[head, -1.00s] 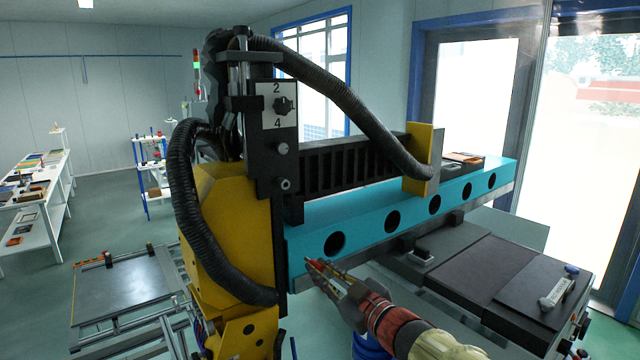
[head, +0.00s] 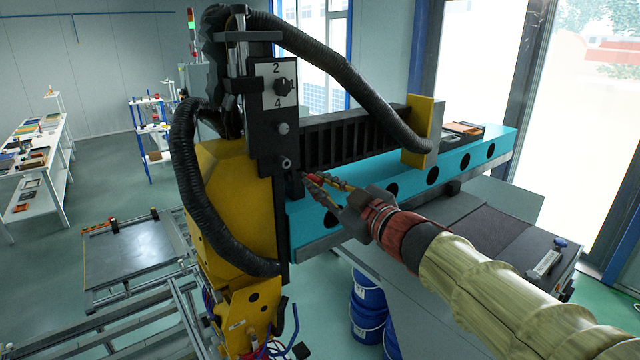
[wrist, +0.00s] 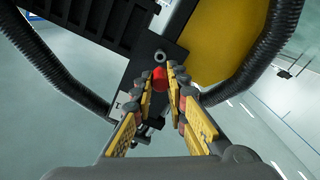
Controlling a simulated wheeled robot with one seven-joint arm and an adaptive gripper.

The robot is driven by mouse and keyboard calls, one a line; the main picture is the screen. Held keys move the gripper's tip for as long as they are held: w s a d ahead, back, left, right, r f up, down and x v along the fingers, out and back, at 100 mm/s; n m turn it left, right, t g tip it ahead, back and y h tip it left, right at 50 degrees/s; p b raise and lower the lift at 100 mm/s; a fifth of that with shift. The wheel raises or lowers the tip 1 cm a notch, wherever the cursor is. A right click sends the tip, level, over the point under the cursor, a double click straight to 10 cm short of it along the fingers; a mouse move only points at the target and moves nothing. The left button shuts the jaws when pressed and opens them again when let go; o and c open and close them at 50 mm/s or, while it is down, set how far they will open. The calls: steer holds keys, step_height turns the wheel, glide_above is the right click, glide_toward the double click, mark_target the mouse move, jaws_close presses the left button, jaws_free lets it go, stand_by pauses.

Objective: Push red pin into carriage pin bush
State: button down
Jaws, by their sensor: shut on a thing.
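My gripper (head: 315,181) is in front of the machine's carriage, shut on the red pin (wrist: 159,79). The pin sits between the fingertips in the wrist view, and its red tip also shows in the head view (head: 313,177). A grey ring-shaped bush (wrist: 160,56) is on the black carriage plate just beyond the pin in the wrist view. In the head view this bush (head: 286,163) is a little up and left of my fingertips. The pin looks apart from the bush, but the exact gap cannot be told.
A blue beam (head: 460,163) with round holes runs right behind my gripper. Black corrugated hoses (head: 350,85) loop on both sides. Blue drums (head: 368,300) stand below.

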mark_target(305, 174)
steer(key=shift+x, duration=2.8)
steer(key=shift+x, duration=1.9)
steer(key=c, duration=1.7)
jaws_free()
steer(key=shift+a, duration=0.1)
